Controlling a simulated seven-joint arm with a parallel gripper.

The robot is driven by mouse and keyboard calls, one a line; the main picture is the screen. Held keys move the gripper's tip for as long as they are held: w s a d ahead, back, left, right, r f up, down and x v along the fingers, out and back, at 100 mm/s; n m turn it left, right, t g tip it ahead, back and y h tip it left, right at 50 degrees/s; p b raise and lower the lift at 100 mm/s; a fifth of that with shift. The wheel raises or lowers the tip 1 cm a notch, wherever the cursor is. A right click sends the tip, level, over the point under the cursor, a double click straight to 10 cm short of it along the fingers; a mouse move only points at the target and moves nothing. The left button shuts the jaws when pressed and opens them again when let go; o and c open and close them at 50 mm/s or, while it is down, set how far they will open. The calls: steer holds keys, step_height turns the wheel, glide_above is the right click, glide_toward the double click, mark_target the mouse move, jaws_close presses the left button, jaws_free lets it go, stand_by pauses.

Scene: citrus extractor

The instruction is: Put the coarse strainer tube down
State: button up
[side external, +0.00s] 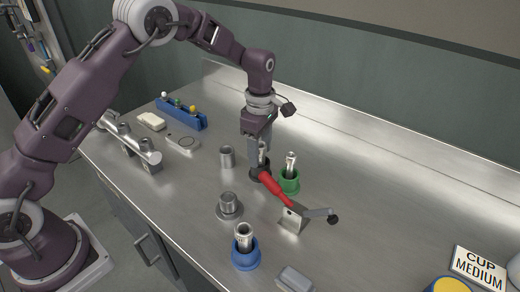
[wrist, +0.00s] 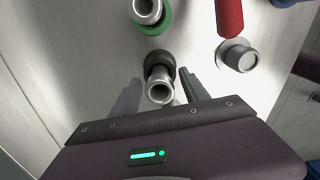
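A metal strainer tube (wrist: 160,90) stands in a black holder (wrist: 158,60), between my fingers in the wrist view. I take it for the coarse one, but no label shows. My gripper (wrist: 160,86) is open around it, with a gap visible on each side of the tube. In the side view my gripper (side external: 258,148) points down over the black holder (side external: 257,174), and its fingers partly hide the tube (side external: 264,152). The tube seems seated in the holder; its lower end is hidden.
A green holder (side external: 289,184) with a metal tube stands just right of the black one. A red-handled device (side external: 272,187) is close in front. A blue holder (side external: 245,256) with another tube and metal cups (side external: 227,157) stand nearby.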

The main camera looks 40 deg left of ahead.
steer(key=s+a+r+m+t, duration=0.1)
steer(key=s+r+m, duration=0.15)
steer(key=r, duration=0.75)
steer(key=s+r+m, duration=0.1)
steer(key=s+r, duration=0.2)
steer(key=r, duration=0.6)
steer(key=s+r+m+t, duration=0.2)
steer(key=s+r+m, duration=0.4)
steer(key=s, duration=0.5)
steer(key=s+f+m+t, duration=0.1)
steer(key=s+f+m, duration=0.1)
steer(key=s+m, duration=0.3)
steer(key=s+a+f+m+t, duration=0.1)
steer(key=s+m, duration=0.4)
steer(key=s, duration=0.7)
steer(key=shift+s+a+f+m+t, duration=0.25)
steer(key=shift+f+m+t, duration=0.1)
steer(key=shift+f, duration=0.3)
